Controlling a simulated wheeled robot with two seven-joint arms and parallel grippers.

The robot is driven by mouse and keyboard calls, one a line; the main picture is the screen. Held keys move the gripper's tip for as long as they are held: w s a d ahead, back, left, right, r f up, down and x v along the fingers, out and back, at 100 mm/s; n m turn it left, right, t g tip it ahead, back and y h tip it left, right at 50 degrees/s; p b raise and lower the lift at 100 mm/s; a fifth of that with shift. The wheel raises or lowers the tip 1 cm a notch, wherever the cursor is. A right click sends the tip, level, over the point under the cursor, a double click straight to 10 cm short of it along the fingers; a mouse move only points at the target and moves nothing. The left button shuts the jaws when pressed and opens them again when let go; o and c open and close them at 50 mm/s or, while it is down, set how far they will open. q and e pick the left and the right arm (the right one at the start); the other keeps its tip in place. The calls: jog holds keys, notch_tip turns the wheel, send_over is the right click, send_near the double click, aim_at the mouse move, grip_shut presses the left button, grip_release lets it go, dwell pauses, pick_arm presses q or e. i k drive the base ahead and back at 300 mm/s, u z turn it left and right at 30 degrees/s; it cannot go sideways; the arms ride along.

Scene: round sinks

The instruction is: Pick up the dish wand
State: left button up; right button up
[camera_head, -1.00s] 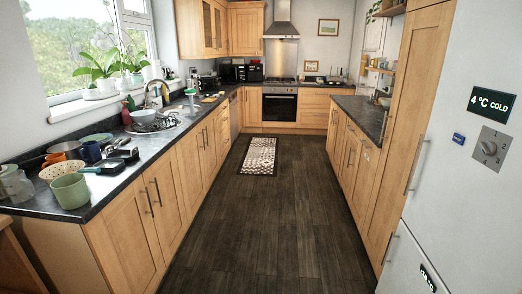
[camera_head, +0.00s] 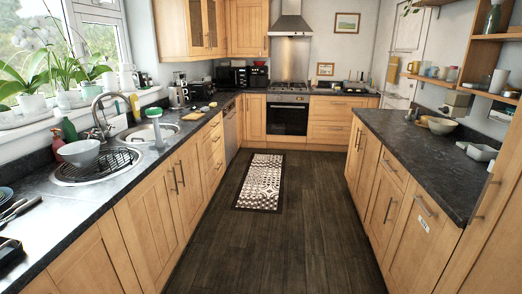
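Neither of my grippers is in view. An upright pale item with a green top (camera_head: 154,113) and a thin stem stands at the front edge of the second round sink (camera_head: 135,138) on the left counter. It may be the dish wand, but it is too small to be sure. The nearer round sink (camera_head: 70,175) has a dark rack over it and a pale bowl (camera_head: 79,152) on it.
The left counter (camera_head: 62,208) also holds a green bottle (camera_head: 68,129), a red-topped bottle (camera_head: 57,143) and a curved tap (camera_head: 101,114). The right counter (camera_head: 408,150) carries bowls. The dark floor (camera_head: 300,225) is clear except for a patterned rug (camera_head: 260,183).

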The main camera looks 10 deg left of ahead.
aim_at(154, 113)
jog(key=i, duration=2.85)
jog(key=u, duration=2.35)
